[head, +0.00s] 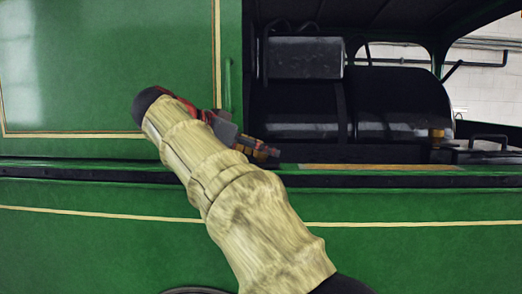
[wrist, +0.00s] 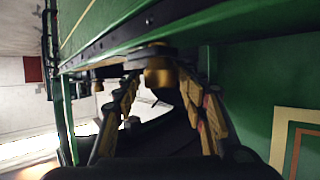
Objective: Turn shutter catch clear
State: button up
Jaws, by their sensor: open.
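A brass, knob-like piece under a dark plate, which looks like the shutter catch (wrist: 159,74), shows in the upper middle of the wrist view. My gripper (wrist: 160,92) is open, with one finger on each side of the brass piece, near the fingertips. I cannot tell whether either finger touches it. In the head view my gripper (head: 266,152) is at the left end of the opening's sill, and the catch is hidden behind it and the arm.
The green side panel (head: 110,65) stands left of the opening. A wooden sill strip (head: 365,167) runs right from my gripper. A second brass piece (head: 437,135) stands farther right. Dark seat backs (head: 400,105) fill the inside.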

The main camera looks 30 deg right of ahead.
jog(key=v, duration=0.8)
dwell(0.7)
